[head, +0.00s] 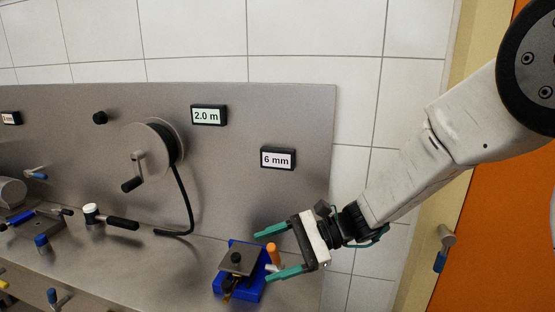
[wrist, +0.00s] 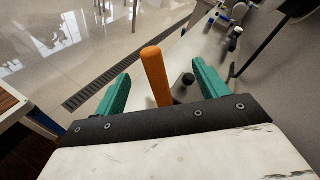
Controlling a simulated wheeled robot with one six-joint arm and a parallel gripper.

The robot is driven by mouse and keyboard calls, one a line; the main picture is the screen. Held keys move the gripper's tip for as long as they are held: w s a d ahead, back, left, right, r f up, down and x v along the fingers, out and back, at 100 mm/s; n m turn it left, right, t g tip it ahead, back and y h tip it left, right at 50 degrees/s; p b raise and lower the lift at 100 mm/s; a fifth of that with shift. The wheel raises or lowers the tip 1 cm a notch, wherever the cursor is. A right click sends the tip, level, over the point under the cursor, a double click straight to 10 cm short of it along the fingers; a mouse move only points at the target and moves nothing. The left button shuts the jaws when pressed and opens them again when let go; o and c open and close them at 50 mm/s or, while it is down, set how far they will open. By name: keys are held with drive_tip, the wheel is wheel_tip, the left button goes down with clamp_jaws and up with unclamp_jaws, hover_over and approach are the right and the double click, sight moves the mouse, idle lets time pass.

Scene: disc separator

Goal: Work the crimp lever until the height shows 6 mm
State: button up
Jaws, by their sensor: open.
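The crimp lever has an orange handle (head: 273,254) and stands at the right side of a blue crimp base (head: 222,287) with a grey plate and a black knob (head: 236,258). The height display (head: 277,159) on the back panel reads 6 mm. My gripper (head: 262,255) is open, its green fingers spread on either side of the handle. In the wrist view the orange handle (wrist: 156,76) rises between the two fingers (wrist: 160,88), with a visible gap to each. The dark knob (wrist: 184,88) shows just right of the handle.
A black-handled lever (head: 121,223) and several blue-handled fittings lie to the left. The bench (head: 180,265) left of the crimp base is clear.

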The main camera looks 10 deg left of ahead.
drive_tip(key=shift+d, duration=0.1)
drive_tip(key=v, duration=0.8)
